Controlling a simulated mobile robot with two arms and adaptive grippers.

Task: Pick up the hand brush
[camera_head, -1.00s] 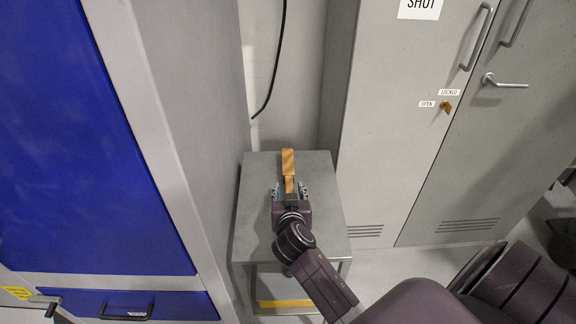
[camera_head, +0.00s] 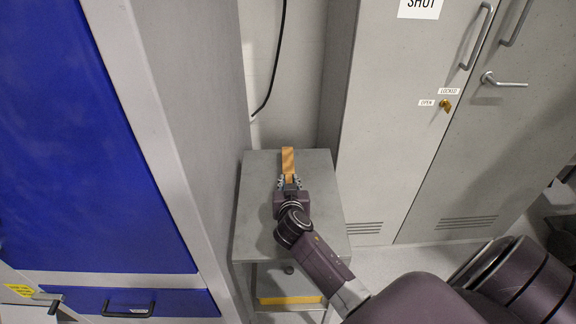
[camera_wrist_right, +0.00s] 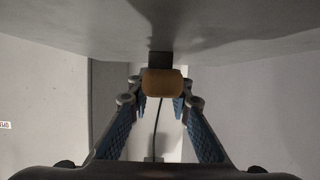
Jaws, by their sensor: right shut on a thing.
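The hand brush (camera_head: 288,161) is a tan, wooden-looking piece on the small grey table (camera_head: 254,215), its long side pointing toward the back wall. My right gripper (camera_head: 289,184) is shut on its near end. In the right wrist view the brush's rounded tan end (camera_wrist_right: 162,83) sits between the two blue-padded fingers (camera_wrist_right: 160,108), close to the grey surface along the top of that picture. I cannot tell whether the brush touches the table. My left gripper is not in view.
A blue-fronted grey cabinet (camera_head: 90,140) stands close on the left. Grey lockers (camera_head: 400,130) with handles stand on the right. A black cable (camera_head: 274,70) hangs on the wall behind the table. The table top around the brush is clear.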

